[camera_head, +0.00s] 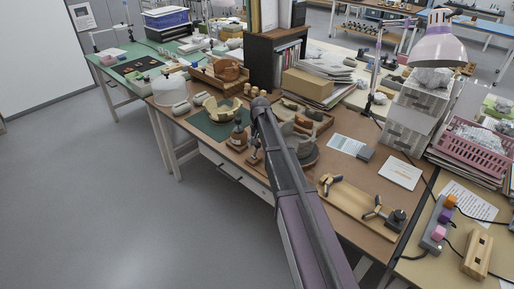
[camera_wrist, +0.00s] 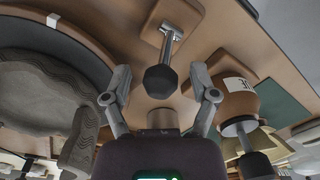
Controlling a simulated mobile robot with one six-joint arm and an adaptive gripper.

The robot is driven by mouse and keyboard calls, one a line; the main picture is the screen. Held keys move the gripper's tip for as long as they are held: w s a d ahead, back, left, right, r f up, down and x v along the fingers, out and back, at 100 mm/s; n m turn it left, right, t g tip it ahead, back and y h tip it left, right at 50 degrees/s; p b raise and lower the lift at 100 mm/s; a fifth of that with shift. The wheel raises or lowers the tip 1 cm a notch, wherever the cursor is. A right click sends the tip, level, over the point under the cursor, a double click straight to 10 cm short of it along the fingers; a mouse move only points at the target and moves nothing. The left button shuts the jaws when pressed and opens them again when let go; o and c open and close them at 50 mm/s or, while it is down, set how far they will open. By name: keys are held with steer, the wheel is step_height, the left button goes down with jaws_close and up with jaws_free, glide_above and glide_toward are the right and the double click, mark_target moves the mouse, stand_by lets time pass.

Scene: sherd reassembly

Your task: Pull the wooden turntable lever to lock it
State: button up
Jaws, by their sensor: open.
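In the wrist view, the lever (camera_wrist: 172,46) is a metal rod from a wooden block (camera_wrist: 176,14) to a dark faceted knob (camera_wrist: 160,82). My gripper (camera_wrist: 161,84) is open, with one finger on each side of the knob. Gaps show between knob and fingers; I cannot tell how deep the knob sits between them. The round turntable (camera_wrist: 88,38) is at the left, with a white mark on its rim and a grey ridged sherd (camera_wrist: 35,100) on it.
A brown labelled bottle (camera_wrist: 238,98) stands close to the right finger; it also shows in the head view (camera_head: 238,137). A green mat (camera_head: 207,125) with a pale bowl lies left of my arm. A wooden board with black-handled clamps (camera_head: 348,203) lies at the right.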

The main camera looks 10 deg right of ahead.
jaws_close()
steer(key=shift+s+d, duration=0.1)
steer(key=shift+d, duration=0.1)
stand_by(0.3)
